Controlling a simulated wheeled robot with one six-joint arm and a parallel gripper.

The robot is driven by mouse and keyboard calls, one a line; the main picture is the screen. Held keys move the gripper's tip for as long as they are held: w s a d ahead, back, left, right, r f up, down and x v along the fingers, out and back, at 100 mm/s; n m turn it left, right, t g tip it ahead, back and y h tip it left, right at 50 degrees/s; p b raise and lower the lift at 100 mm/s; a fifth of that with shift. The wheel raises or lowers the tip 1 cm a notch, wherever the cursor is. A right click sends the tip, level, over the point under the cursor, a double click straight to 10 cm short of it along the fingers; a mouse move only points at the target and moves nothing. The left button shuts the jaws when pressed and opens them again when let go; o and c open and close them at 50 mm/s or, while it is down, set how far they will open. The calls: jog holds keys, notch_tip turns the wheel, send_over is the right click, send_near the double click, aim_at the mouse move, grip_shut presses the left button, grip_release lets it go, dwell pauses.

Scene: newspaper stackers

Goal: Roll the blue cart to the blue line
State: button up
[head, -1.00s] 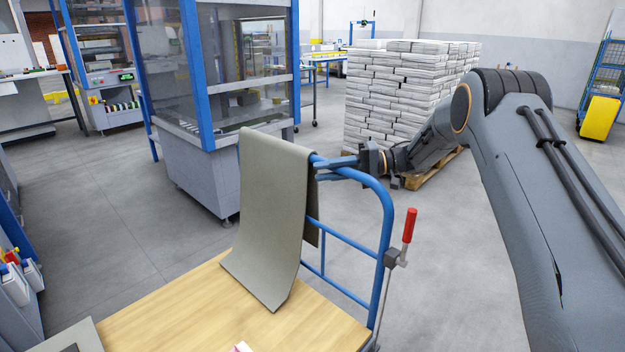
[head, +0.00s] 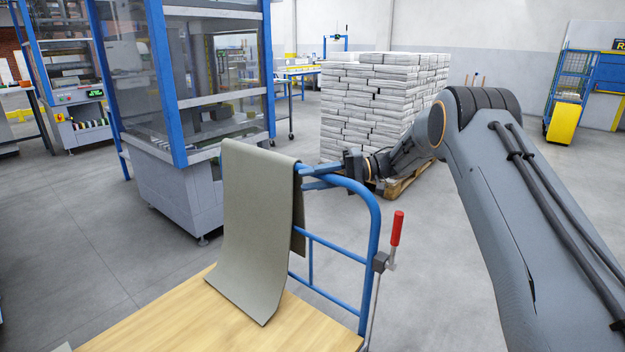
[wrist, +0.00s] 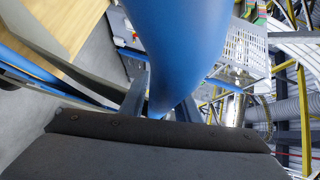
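The blue cart has a wooden deck (head: 185,325) and a blue tube handle (head: 371,240), seen from above in the head view. A grey-green cloth or sheet (head: 250,230) hangs over the handle and reaches down onto the deck. My gripper (head: 318,178) is at the top bar of the handle, right of the sheet. In the wrist view the blue tube (wrist: 175,45) passes between my two fingers (wrist: 160,100), which are closed around it. A lever with a red grip (head: 397,228) stands at the handle's right side. No blue line shows in these frames.
A blue-framed glazed machine (head: 180,190) stands left of and beyond the cart. A pallet stack of newspapers (head: 375,110) stands behind my gripper. A blue rack with a yellow panel (head: 565,122) is at the far right. Grey floor (head: 440,275) is open right of the cart and at left.

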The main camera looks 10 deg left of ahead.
jog(key=shift+o, duration=0.7)
jog(key=shift+d, duration=0.1)
jog(key=v, duration=0.7)
jog(key=shift+d+b, duration=0.2)
jog(key=shift+b, duration=0.2)
jog(key=shift+w+d, duration=0.1)
jog(key=shift+w, duration=0.05)
